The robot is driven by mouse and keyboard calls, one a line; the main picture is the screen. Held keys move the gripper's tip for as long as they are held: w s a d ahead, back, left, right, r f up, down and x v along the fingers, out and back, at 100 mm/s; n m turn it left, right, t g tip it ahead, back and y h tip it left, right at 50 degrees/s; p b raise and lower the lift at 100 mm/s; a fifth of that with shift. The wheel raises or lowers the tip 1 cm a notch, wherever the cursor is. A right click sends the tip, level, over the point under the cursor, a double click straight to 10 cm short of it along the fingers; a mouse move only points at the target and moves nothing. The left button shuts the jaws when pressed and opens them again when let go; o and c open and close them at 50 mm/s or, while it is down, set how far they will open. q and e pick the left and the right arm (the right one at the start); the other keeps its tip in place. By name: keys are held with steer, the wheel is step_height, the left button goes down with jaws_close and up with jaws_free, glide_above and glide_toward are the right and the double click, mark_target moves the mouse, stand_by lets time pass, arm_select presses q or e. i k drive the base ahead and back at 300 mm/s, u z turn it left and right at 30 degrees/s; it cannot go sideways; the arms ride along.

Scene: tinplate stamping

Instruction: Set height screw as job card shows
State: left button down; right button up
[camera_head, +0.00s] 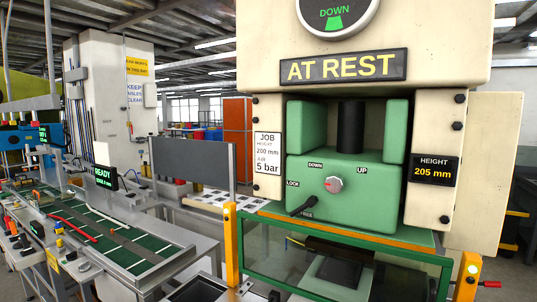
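The job card (267,166) on the left of the press frame reads height 200 mm and air 5 bar. The height display (435,170) on the right reads 205 mm. The height screw knob (334,184) is round and grey with a red mark, on the green press head (365,215) between the words DOWN and UP. A black lock lever (302,206) slants down to the left beside LOCK and FREE, its end close to FREE. I cannot tell its exact setting. Neither of my grippers is in view.
A sign (344,66) reads AT REST, below a dial (335,13) showing DOWN in green. A clear guard (340,262) with yellow posts stands low in front of the press. At left is a green conveyor (115,243) with a READY display (106,178).

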mark_target(333, 183)
steer(key=k, duration=1.15)
steer(key=u, duration=0.9)
steer(key=i, duration=1.65)
steer(key=z, duration=0.65)
